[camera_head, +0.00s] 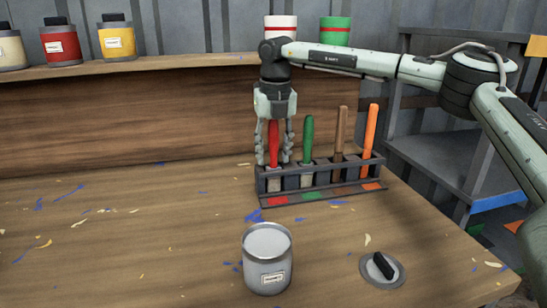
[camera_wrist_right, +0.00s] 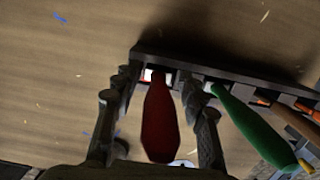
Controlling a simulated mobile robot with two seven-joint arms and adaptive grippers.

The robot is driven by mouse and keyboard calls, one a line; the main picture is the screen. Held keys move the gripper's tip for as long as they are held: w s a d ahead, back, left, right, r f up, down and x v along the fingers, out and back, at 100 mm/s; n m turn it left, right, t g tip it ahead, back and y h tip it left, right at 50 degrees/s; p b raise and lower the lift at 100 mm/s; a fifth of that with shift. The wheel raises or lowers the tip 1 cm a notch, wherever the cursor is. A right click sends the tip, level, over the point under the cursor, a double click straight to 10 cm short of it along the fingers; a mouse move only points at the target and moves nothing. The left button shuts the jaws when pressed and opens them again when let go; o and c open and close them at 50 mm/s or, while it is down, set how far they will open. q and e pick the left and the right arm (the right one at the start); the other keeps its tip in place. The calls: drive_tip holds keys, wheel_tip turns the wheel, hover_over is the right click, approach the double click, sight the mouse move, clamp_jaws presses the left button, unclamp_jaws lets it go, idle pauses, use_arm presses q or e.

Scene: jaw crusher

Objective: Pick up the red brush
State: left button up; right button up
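The red brush (camera_head: 273,143) stands upright, handle up, in the leftmost slot of a dark brush rack (camera_head: 325,190). My right gripper (camera_head: 273,157) points down over it, with one finger on each side of the red handle. In the right wrist view the red brush (camera_wrist_right: 160,125) lies between the fingers of my right gripper (camera_wrist_right: 160,82). Gaps show between handle and fingers, so the gripper is open around it. The brush's lower end is partly hidden by the rack. My left gripper is not in view.
Green (camera_head: 307,137), brown (camera_head: 340,130) and orange (camera_head: 369,130) brushes stand to the right in the rack. An open grey can (camera_head: 267,275) and a round lid with a black handle (camera_head: 382,270) are in front. Paint cans line the back shelf (camera_head: 150,64).

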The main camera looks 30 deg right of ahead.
sight(272, 122)
clamp_jaws()
drive_tip(key=shift+r, duration=0.15)
drive_tip(key=shift+r, duration=0.6)
wheel_tip(272, 122, up, 6)
wheel_tip(272, 122, up, 5)
drive_tip(key=shift+s+d+f+b, duration=0.15)
drive_tip(key=shift+b, duration=0.2)
use_arm(q)
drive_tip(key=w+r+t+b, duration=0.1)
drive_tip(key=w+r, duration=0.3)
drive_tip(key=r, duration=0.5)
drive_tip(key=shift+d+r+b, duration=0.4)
drive_tip(key=shift+b, duration=0.5)
use_arm(e)
drive_tip(key=s+d, duration=1.2)
drive_tip(key=shift+s+d, duration=0.2)
drive_tip(key=shift+d, duration=0.05)
